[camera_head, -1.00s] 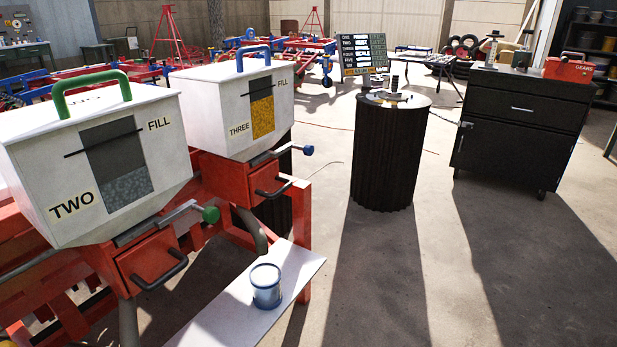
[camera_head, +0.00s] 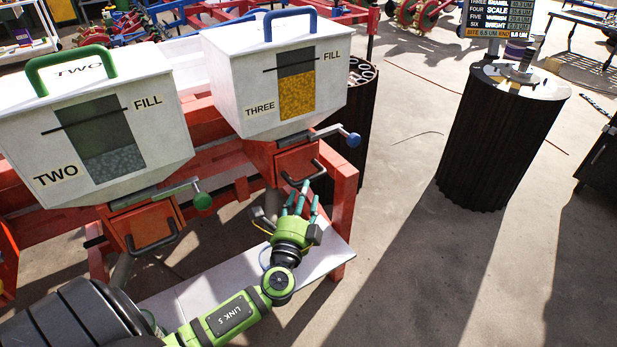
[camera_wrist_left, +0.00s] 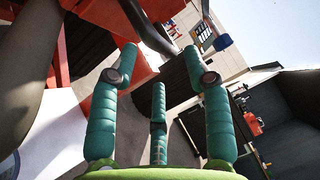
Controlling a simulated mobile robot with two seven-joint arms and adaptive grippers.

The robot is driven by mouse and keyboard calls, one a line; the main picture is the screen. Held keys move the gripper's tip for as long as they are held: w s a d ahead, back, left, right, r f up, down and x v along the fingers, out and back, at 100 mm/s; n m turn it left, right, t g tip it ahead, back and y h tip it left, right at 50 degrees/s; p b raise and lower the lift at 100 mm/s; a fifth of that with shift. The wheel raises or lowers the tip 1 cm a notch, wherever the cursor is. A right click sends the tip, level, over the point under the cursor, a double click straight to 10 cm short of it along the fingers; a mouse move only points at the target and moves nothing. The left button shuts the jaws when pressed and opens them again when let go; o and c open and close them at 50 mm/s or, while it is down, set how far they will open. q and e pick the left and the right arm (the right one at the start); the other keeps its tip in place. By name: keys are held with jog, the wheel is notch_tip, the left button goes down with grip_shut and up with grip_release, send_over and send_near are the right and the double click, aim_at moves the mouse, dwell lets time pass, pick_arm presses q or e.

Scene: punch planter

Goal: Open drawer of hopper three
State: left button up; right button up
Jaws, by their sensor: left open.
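Hopper three (camera_head: 260,85) is a white bin with a blue top handle and a yellow-filled window. Its red drawer (camera_head: 297,160) sits below and looks shut, with a dark bar handle (camera_head: 306,180). My left gripper (camera_head: 301,196) has teal fingers, spread open and empty, just below and in front of that handle. My right gripper is not in view.
Hopper two (camera_head: 95,115), with its own red drawer (camera_head: 143,222) and green-knobbed lever, stands to the left. A blue-knobbed lever (camera_head: 352,139) juts out above drawer three. A white shelf board (camera_head: 325,262) lies below my gripper. Floor to the right is clear up to a black ribbed drum (camera_head: 500,140).

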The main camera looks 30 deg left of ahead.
aim_at(288, 155)
pick_arm(q)
jog(key=shift+x, duration=2.8)
grip_shut()
